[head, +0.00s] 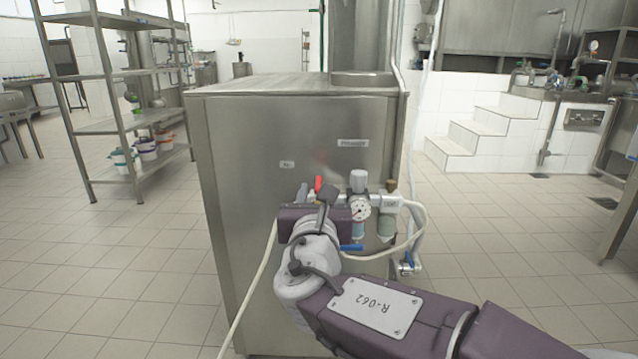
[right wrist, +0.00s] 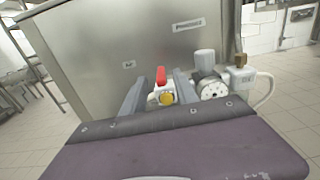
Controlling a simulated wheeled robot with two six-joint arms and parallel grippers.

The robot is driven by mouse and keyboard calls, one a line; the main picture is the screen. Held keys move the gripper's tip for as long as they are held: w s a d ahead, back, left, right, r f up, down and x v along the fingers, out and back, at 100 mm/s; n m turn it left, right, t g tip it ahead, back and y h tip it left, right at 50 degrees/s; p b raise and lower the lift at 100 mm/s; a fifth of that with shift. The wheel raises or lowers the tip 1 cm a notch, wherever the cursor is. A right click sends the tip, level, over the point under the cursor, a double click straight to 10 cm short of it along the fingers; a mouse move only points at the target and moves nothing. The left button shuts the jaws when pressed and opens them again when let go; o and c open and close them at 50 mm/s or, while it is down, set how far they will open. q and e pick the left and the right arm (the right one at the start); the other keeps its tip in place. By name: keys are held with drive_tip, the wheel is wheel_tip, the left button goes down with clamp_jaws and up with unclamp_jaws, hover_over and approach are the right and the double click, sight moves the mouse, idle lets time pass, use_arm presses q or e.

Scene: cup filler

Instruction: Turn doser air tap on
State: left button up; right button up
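The air tap's red handle (head: 319,184) stands upright on the front of the steel cabinet (head: 240,130), beside the regulator with a round gauge (head: 360,209). In the right wrist view the red handle (right wrist: 161,76) shows between the two grey fingers of my right gripper (right wrist: 160,92), above a yellow round part (right wrist: 167,98). The fingers are apart, one on each side of the handle, with visible gaps. In the head view my right wrist hides most of the fingers and the tap's body. My left gripper is not in view.
The gauge (right wrist: 212,90) and a grey knob (right wrist: 204,58) sit close to the right finger. A blue handle (head: 351,247) lies just below the regulator. A pale hose (head: 258,290) hangs down the cabinet front. Open tiled floor lies on both sides; a shelf rack (head: 112,72) stands left.

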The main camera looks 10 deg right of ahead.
sight(319, 179)
drive_tip(key=x, duration=0.2)
drive_tip(key=b+x, duration=0.1)
drive_tip(key=x, duration=0.1)
drive_tip(key=b+x, duration=0.1)
drive_tip(key=x, duration=0.1)
drive_tip(key=shift+w+d+f, duration=0.1)
drive_tip(key=shift+w+f, duration=0.15)
drive_tip(key=shift+f, duration=0.05)
drive_tip(key=shift+w+r, duration=0.1)
drive_tip(key=shift+w, duration=0.25)
clamp_jaws()
